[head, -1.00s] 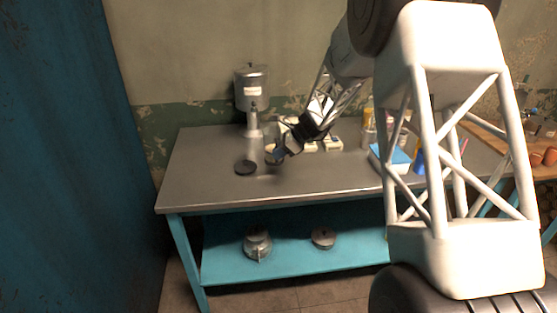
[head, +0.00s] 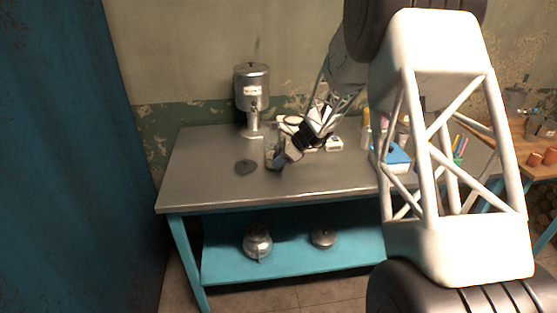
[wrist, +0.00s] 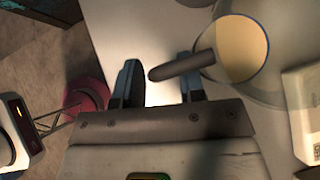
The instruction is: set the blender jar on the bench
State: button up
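The clear blender jar (head: 271,148) appears upright on the steel bench (head: 205,180), to the right of a dark round disc. In the wrist view the jar's round opening (wrist: 240,48) shows a cream-coloured inside. Its grey handle (wrist: 182,66) points left. My gripper (head: 284,160) is at the jar's right side in the head view. In the wrist view the fingers (wrist: 158,80) are apart, with bright bench in the gap. The handle's top crosses the right finger and ends inside the gap, clear of the left finger. The handle's lower part is hidden.
A metal dispenser (head: 251,88) stands behind the jar. The dark disc (head: 246,167) lies at its left. White devices (head: 334,143) are behind my gripper, and a blue-topped box (head: 396,155) stands farther right. The bench's front left is clear.

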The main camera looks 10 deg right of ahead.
jog(key=shift+r, duration=0.2)
jog(key=v, duration=1.2)
dwell(0.7)
jog(key=s+a+r+n+h, duration=0.2)
jog(key=s+r+n, duration=0.35)
jog(key=s, duration=0.65)
jog(key=s+a+r+n+h, duration=0.2)
jog(key=s+r+n, duration=0.3)
jog(key=s, duration=0.8)
jog(key=s+d+n+h, duration=0.1)
jog(key=s+n+h, duration=0.4)
jog(key=s, duration=2.1)
jog(key=shift+d+r+n+t, duration=0.15)
jog(key=shift+d+n+t, duration=0.2)
jog(key=shift+n, duration=1.9)
jog(key=shift+s+a, duration=0.1)
